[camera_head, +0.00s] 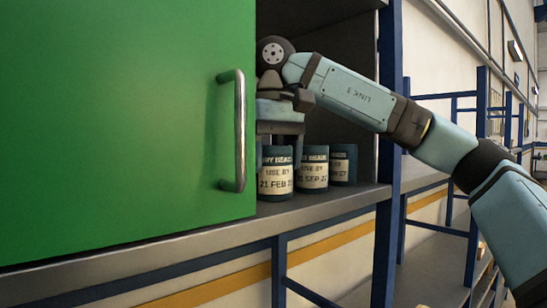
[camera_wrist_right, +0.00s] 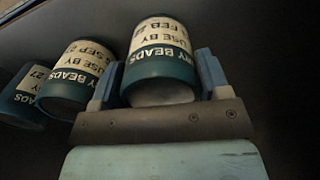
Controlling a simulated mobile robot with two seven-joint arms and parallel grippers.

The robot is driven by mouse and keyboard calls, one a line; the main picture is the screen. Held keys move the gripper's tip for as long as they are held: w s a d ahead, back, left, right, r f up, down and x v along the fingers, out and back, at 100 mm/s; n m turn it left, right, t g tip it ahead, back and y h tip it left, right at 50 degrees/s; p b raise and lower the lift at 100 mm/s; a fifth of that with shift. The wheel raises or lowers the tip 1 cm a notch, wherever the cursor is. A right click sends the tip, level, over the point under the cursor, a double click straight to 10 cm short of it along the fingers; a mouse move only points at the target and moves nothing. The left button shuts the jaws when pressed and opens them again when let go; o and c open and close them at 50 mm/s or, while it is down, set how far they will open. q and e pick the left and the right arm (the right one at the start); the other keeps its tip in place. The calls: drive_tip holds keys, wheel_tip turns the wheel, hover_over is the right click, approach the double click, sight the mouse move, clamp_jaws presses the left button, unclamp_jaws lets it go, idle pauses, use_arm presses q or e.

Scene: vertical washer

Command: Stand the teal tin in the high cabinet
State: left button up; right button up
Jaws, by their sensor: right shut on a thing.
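A teal tin (camera_head: 276,178) with a cream label reading "USE BY 21 FEB" is upright at the front of the cabinet shelf (camera_head: 340,200), beside the green door's edge. My right gripper (camera_head: 279,150) reaches down from above and is shut on this tin. The right wrist view shows the tin (camera_wrist_right: 160,65) between the two blue fingers. Its base is at shelf level; I cannot tell whether it bears fully on the shelf. My left gripper is not in view.
Two similar tins, one marked SEP (camera_head: 313,172) and one further right (camera_head: 343,165), stand in a row close beside the held tin. The green door (camera_head: 110,120) with a metal handle (camera_head: 238,130) covers the left. A blue post (camera_head: 389,90) bounds the opening at right.

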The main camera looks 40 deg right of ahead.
drive_tip(key=shift+a, duration=0.15)
drive_tip(key=o, duration=0.7)
drive_tip(key=shift+f, duration=0.1)
drive_tip(key=o, duration=0.3)
drive_tip(key=shift+o, duration=0.2)
drive_tip(key=shift+r, duration=3.95)
drive_tip(key=shift+f, duration=0.1)
